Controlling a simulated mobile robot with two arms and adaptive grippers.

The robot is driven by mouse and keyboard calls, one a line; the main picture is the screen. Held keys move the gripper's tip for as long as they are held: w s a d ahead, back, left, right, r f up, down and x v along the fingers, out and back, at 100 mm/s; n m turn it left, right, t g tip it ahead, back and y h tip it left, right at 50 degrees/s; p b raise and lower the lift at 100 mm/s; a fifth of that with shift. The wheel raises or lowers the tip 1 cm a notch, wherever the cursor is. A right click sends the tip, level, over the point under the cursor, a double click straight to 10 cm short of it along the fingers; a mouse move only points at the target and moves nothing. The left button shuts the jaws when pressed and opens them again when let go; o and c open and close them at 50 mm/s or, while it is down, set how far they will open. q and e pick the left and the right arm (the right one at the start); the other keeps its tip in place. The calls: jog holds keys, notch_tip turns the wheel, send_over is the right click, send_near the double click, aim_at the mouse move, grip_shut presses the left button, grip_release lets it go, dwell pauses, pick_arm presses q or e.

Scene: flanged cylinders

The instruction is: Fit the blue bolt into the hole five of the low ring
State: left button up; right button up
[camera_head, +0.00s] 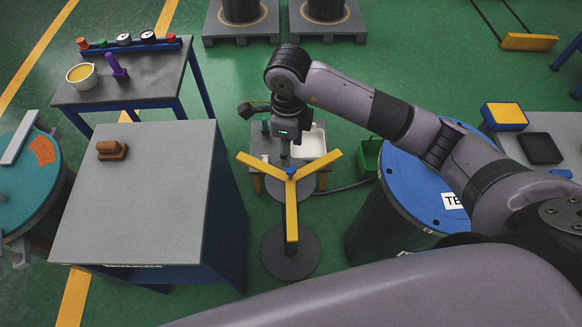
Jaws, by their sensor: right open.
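My right gripper (286,150) hangs pointing down in the middle of the head view, above or just behind the hub of a yellow three-armed stand. It is open, and I see nothing held in it. A small blue piece (291,172) sits at that hub; I cannot tell whether it is the blue bolt. A blue round flanged top (408,176) on a dark cylinder stands to the right, partly hidden by my right arm. A teal round top (18,205) is cut off at the left edge. I cannot tell which is the low ring or identify hole five. My left gripper is not in view.
A grey-topped blue cabinet (140,200) with a brown block (112,150) stands left. Behind it, a bench (150,80) holds a cup (82,75) and a purple tool (116,66). A white tray (312,143) is behind the yellow stand (292,215).

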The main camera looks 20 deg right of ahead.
send_over(290, 169)
notch_tip(290, 169, down, 4)
jog(key=shift+w+a+f+p, duration=0.1)
jog(key=shift+w+p, duration=0.05)
jog(key=shift+p, duration=0.2)
jog(key=f+p, duration=0.1)
jog(key=f, duration=0.3)
jog(key=shift+s+p, duration=0.2)
jog(key=shift+p, duration=0.2)
jog(key=shift+f, duration=0.55)
grip_shut()
